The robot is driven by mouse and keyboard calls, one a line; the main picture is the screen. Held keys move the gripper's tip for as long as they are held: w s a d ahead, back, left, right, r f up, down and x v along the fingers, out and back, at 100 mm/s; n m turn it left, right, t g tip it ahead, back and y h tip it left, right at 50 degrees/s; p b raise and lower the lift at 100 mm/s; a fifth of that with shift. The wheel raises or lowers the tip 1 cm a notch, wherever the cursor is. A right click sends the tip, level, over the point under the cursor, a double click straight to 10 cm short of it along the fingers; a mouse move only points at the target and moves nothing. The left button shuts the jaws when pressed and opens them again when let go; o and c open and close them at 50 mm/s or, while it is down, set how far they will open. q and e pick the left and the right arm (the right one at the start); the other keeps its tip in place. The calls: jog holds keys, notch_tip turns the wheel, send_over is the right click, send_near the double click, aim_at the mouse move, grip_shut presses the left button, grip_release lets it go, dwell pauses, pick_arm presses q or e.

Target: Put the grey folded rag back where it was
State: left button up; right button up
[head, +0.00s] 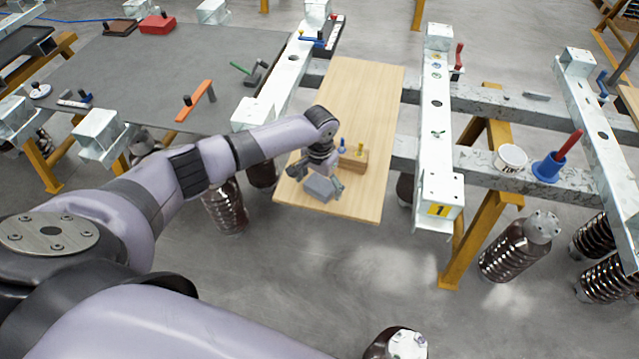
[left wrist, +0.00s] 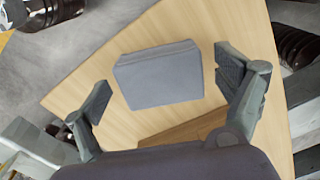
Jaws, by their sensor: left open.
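The grey folded rag (head: 321,187) lies on a light wooden board (head: 365,95), near the board's front left edge. In the left wrist view the rag (left wrist: 160,75) lies flat between my open fingers, with wood showing on both sides of it. My left gripper (head: 318,180) is open, low over the board at the rag. Its two fingers (left wrist: 165,92) also show in the left wrist view, apart from the rag. Whether the fingertips touch the board cannot be told. My right gripper is not in view.
A small wooden block (head: 353,158) with blue and yellow pegs stands right behind the rag. White metal beams (head: 436,120) flank the board. A white tub (head: 510,159) and a blue holder with a red handle (head: 549,166) stand on the right beam. The board's far half is clear.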

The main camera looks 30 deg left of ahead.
aim_at(320, 185)
pick_arm(q)
notch_tip(320, 185, up, 12)
jog(key=shift+b, duration=0.45)
dwell(0.5)
